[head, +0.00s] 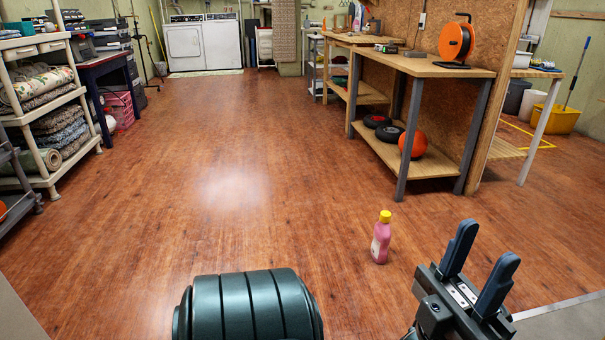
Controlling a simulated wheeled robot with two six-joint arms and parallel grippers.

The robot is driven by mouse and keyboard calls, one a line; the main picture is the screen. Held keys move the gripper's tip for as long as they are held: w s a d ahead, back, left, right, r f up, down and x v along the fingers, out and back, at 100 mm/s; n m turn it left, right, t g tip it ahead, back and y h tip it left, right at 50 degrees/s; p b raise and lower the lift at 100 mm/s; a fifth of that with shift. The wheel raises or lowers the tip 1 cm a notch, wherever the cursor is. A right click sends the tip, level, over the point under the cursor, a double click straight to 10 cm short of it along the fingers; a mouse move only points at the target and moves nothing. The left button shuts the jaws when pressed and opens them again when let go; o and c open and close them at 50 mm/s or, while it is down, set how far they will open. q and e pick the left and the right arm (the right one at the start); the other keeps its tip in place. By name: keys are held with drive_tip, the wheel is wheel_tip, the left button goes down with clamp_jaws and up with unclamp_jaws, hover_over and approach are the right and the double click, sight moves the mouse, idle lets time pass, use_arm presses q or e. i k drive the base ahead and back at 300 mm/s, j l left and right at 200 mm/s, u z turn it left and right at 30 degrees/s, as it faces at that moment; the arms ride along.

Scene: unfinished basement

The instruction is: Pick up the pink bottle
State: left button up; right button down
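The pink bottle (380,243) with a yellow cap stands upright on the wooden floor, right of the middle of the head view. My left gripper (488,241) is at the lower right of the view, to the right of the bottle and apart from it. Its two dark fingers are spread, with nothing between them. My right gripper is not in view.
A wooden workbench (430,67) with a lower shelf holding an orange ball (413,145) and dark round items stands behind the bottle. A shelf rack (48,182) with rolled rugs stands at left. The floor (220,180) between is clear.

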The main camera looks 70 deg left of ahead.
sight(382, 233)
drive_tip(key=u, duration=0.45)
drive_tip(key=k+u, duration=0.1)
drive_tip(key=u, duration=0.35)
drive_tip(key=k+u, duration=0.1)
drive_tip(key=u, duration=0.75)
drive_tip(key=i+z, duration=0.1)
drive_tip(key=i, duration=0.6)
drive_tip(key=i+j+z, duration=0.1)
drive_tip(key=i, duration=0.55)
drive_tip(key=i+j+z, duration=0.1)
drive_tip(key=i, duration=0.55)
drive_tip(key=i+l+z, duration=0.2)
drive_tip(key=i+z, duration=0.75)
drive_tip(key=i+j+z, duration=0.15)
drive_tip(key=i+z, duration=0.35)
drive_tip(key=i+u, duration=0.3)
drive_tip(key=i, duration=0.15)
drive_tip(key=i+l+u, duration=0.25)
drive_tip(key=i, duration=0.25)
drive_tip(key=i+l+u, duration=0.3)
drive_tip(key=i, duration=0.15)
drive_tip(key=u, duration=3.2)
